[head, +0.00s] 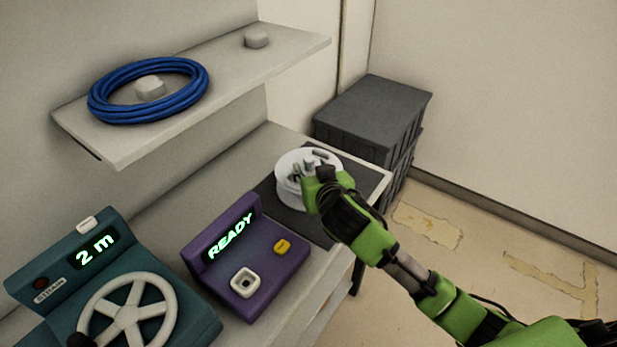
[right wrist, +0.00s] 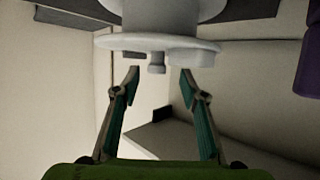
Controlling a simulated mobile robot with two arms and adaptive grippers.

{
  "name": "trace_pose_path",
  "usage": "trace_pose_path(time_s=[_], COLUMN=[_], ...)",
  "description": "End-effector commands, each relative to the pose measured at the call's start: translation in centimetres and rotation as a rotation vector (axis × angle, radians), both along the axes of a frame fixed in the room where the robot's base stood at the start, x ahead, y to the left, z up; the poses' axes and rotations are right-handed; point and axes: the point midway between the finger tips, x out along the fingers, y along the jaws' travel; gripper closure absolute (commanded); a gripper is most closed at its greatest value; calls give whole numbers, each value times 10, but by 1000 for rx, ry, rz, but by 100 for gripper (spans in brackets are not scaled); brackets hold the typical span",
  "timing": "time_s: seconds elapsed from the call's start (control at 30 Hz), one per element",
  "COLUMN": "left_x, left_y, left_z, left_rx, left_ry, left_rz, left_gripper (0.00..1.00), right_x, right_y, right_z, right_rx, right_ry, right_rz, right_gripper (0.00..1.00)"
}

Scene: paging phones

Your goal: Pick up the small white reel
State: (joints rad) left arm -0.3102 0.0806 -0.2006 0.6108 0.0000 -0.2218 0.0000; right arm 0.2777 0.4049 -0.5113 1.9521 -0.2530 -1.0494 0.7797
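The small white reel (head: 288,187) sits on a dark mat (head: 290,221) at the far end of the bench. My right gripper (head: 311,172) is at the reel's top and hides part of it. In the right wrist view the reel's flange (right wrist: 115,42) fills the top, with a short knob (right wrist: 156,62) on its face. The two fingers of my right gripper (right wrist: 160,72) are spread, one on each side of the knob, with gaps between. My left gripper is not in view.
A purple box (head: 215,275) reading "READY" and a teal box (head: 190,320) with a handwheel stand nearer on the bench. A shelf (head: 240,70) above holds a blue coil (head: 197,76). Dark grey crates (head: 375,105) are stacked beyond the bench. Floor at right is clear.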

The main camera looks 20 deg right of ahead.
Motion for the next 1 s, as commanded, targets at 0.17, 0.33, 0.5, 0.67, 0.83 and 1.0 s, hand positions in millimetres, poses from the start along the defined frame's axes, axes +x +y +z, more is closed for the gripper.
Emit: trace_pose_path(time_s=[0.17, 0.33, 0.5, 0.67, 0.83, 1.0], left_x=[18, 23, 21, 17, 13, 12], left_y=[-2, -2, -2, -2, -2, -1], left_z=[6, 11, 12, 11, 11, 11], left_rx=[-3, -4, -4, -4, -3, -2], left_ry=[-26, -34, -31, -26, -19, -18], left_rz=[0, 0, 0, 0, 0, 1], left_gripper=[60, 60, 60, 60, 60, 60], right_x=[15, 37, 49, 51, 50, 50], right_y=[-3, -7, -8, -8, -8, -8], right_z=[-1, -7, -13, -15, -14, -14], right_rx=[-1, -1, 0, 1, 0, 0], right_ry=[0, 1, 1, 1, 1, 1], right_rz=[0, 0, 1, 2, 1, 1], right_gripper=[60, 60, 60, 60, 76, 100])
